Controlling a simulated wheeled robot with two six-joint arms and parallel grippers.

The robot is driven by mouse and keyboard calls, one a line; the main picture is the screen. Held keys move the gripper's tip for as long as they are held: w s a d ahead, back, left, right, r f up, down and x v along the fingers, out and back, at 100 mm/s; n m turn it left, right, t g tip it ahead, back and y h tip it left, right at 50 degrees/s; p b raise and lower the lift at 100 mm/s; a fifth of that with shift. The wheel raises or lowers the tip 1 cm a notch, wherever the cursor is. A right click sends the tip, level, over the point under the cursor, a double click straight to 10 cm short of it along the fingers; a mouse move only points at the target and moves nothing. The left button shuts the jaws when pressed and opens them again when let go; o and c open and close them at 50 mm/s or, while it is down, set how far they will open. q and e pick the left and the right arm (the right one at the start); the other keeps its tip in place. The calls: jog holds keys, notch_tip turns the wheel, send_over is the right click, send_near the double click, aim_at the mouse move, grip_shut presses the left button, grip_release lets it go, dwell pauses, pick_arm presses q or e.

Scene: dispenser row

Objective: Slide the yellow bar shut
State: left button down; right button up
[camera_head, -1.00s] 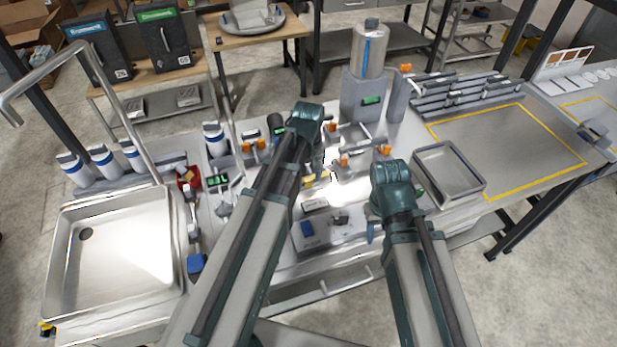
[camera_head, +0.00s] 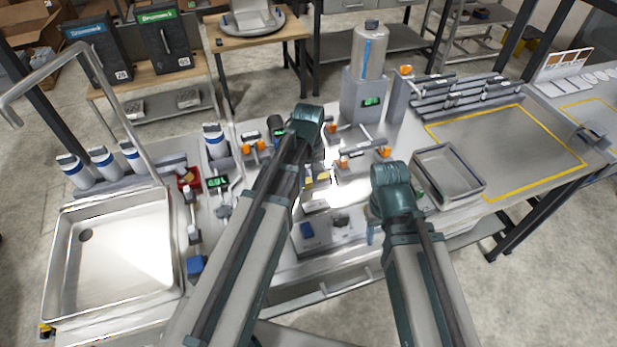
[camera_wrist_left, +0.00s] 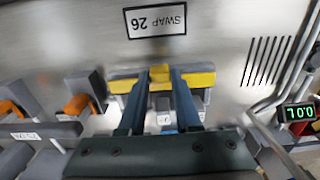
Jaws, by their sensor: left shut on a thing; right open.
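The yellow bar (camera_wrist_left: 196,80) lies across the middle of the left wrist view, with a raised yellow tab at its centre. My left gripper (camera_wrist_left: 159,75) has its two fingers on either side of this tab and is shut on it. In the head view the yellow bar (camera_head: 322,177) is small and partly hidden by my left gripper (camera_head: 316,172). How far the bar has slid cannot be told. My right gripper (camera_head: 371,235) hangs near the bench's front side, away from the bar; its fingers are mostly hidden behind its wrist.
A "SWAP 26" label (camera_wrist_left: 156,20) is on the metal surface near the bar. Orange-handled fittings (camera_head: 385,152) stand close behind. A metal sink (camera_head: 110,245) is at left, an empty tray (camera_head: 448,175) at right. A yellow-outlined area (camera_head: 505,150) is clear.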

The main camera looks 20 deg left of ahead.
dwell(0.6)
pick_arm(q)
jog(key=shift+w+a, duration=0.5)
jog(key=shift+w, duration=0.3)
jog(key=c, duration=0.6)
grip_release()
jog(key=shift+r, duration=0.1)
notch_tip(320, 180, up, 14)
jog(key=p, duration=1.4)
pick_arm(e)
notch_tip(320, 180, up, 14)
pick_arm(q)
jog(key=shift+s+f, duration=0.1)
jog(key=shift+f, duration=0.15)
pick_arm(e)
jog(key=shift+f, duration=0.15)
